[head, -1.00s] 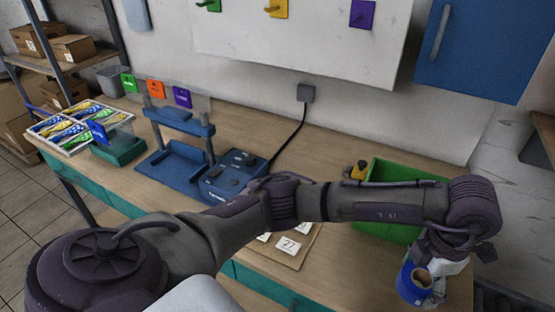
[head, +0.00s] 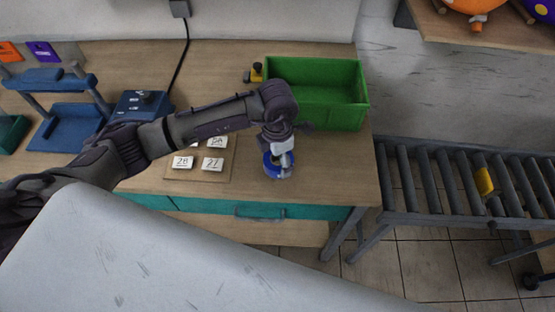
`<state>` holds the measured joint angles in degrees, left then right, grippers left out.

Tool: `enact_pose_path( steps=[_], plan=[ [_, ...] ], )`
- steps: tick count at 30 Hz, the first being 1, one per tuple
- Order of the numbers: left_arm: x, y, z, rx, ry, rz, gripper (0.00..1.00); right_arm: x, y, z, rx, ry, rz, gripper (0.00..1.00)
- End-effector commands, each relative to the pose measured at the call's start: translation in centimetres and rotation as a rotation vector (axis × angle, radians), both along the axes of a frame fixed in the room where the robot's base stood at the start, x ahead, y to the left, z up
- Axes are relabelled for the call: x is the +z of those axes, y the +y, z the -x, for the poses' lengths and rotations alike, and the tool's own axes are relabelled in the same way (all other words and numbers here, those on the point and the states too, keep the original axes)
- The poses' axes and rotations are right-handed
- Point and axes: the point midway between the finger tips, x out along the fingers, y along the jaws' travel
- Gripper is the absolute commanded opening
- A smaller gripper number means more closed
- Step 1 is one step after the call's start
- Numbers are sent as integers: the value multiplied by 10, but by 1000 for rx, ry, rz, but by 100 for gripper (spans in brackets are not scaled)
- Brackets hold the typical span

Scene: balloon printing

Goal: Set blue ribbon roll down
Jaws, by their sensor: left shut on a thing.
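The blue ribbon roll (head: 269,168) is near the front edge of the wooden workbench (head: 340,180), in front of the green bin and right of the board with numbered tags. My left gripper (head: 282,158) comes down from above and is shut on the roll, hiding part of it. I cannot tell whether the roll's underside touches the bench top. My right gripper is out of view.
A green bin (head: 335,113) stands just behind the roll. A tag board (head: 199,174) lies to its left, and a blue press (head: 62,118) stands farther left. Bare bench lies right of the roll. A roller conveyor (head: 430,190) stands beyond the bench's right end.

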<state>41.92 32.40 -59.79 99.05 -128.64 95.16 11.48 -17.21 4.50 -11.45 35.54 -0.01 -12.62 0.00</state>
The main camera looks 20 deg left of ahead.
Motion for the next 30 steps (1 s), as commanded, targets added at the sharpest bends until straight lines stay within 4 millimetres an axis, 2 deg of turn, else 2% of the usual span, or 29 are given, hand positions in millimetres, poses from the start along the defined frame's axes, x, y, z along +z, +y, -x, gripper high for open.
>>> enact_pose_path(
  steps=[1, 6, 17, 18, 20, 21, 30],
  plan=[
    [-6, 0, 2, 0, 5, -2, 45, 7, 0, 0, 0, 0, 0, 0],
    [-24, -1, 1, -1, 1, 0, 45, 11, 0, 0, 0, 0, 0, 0],
    [-29, -1, 0, -1, -1, -1, 45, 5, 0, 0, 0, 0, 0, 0],
    [-28, -1, 0, -1, -1, -1, 87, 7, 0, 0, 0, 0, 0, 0],
    [-28, -1, 0, -1, 1, -1, 97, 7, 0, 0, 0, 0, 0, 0],
    [-28, -1, 0, -1, 1, -1, 100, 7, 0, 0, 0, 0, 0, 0],
    [-27, -1, 0, -1, 1, -1, 100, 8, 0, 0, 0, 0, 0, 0]
  ],
)
